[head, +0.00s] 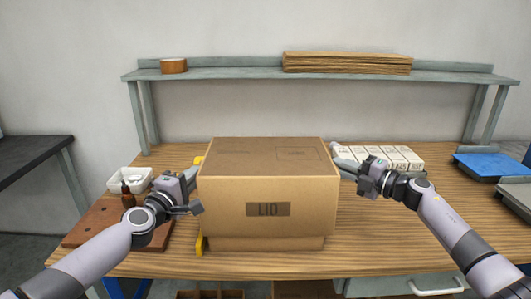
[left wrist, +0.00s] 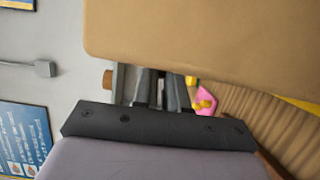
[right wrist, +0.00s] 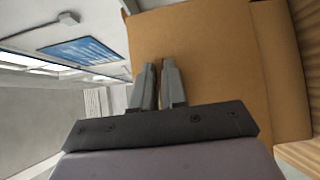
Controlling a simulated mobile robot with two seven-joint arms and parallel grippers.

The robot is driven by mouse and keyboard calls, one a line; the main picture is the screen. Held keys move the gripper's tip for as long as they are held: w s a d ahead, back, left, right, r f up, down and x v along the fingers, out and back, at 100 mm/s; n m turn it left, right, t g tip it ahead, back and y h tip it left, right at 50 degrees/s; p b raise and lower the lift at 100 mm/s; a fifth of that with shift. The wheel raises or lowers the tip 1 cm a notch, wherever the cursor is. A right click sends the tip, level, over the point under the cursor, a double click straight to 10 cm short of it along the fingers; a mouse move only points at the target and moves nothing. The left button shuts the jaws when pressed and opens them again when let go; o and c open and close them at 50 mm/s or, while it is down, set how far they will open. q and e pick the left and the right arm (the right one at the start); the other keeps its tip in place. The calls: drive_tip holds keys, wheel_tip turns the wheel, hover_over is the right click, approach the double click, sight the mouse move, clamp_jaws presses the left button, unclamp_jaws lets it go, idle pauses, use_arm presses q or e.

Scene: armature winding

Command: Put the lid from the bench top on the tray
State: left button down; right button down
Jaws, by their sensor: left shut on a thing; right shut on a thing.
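The brown cardboard lid (head: 266,208), marked LID on its front, is level in the middle of the bench. It covers the top of a narrower cardboard tray (head: 265,244), of which only a low strip shows below the lid's front edge. I cannot tell whether the lid rests on it. My left gripper (head: 196,178) is shut on the lid's left side. My right gripper (head: 338,162) is shut on its right side. The lid fills much of the left wrist view (left wrist: 200,35) and right wrist view (right wrist: 205,50); the tray (right wrist: 282,75) shows beside it there.
Yellow pieces (head: 202,245) stand at the left of the tray. A brown board (head: 90,232) and white bin (head: 117,182) lie left; white boxes (head: 400,155) stand behind my right gripper. A blue tray (head: 485,165) is far right. A shelf (head: 230,76) spans the back.

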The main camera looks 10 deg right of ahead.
use_arm(q)
drive_tip(key=shift+f, duration=0.95)
use_arm(e)
drive_tip(key=shift+f, duration=0.95)
use_arm(q)
drive_tip(key=shift+f, duration=0.1)
use_arm(e)
drive_tip(key=shift+f, duration=0.1)
